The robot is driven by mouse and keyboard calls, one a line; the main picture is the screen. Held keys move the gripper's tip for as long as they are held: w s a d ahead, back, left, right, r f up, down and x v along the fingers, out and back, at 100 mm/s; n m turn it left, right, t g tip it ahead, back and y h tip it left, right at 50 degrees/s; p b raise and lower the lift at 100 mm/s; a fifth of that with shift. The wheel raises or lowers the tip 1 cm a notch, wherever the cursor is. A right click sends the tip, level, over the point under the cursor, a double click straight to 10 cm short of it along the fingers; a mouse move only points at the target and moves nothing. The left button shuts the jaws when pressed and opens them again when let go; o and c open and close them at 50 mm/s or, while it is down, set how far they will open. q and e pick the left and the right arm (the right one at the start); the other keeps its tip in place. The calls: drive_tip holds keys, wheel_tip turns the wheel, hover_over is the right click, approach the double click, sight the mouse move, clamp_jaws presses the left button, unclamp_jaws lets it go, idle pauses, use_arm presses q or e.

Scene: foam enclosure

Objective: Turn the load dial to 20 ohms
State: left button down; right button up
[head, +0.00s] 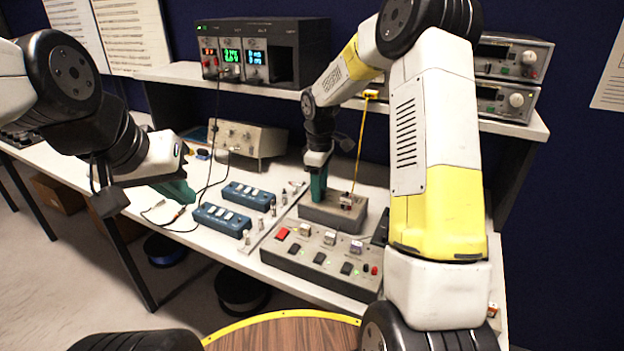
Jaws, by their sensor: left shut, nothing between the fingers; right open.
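A small grey box (330,217) stands on the white bench, with small terminals and a yellow lead on its right part. My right gripper (318,196) points down at the left part of its top, its teal fingers at or just above the surface. I cannot make out a dial or its scale; the fingers hide that spot, and I cannot tell whether they touch anything. The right gripper is open. My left gripper (182,194) has teal fingers shut with nothing between them, in the air over the bench's front left.
A grey switch panel (325,265) lies in front of the box. Two blue blocks (220,218) and several small connectors lie to its left. A beige instrument (247,139) and loose cables are behind. A shelf (180,72) with a power supply (262,50) overhangs the bench.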

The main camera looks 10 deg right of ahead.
clamp_jaws()
drive_tip(key=shift+m, duration=0.5)
drive_tip(key=m, duration=0.3)
drive_tip(key=shift+m, duration=2.6)
unclamp_jaws()
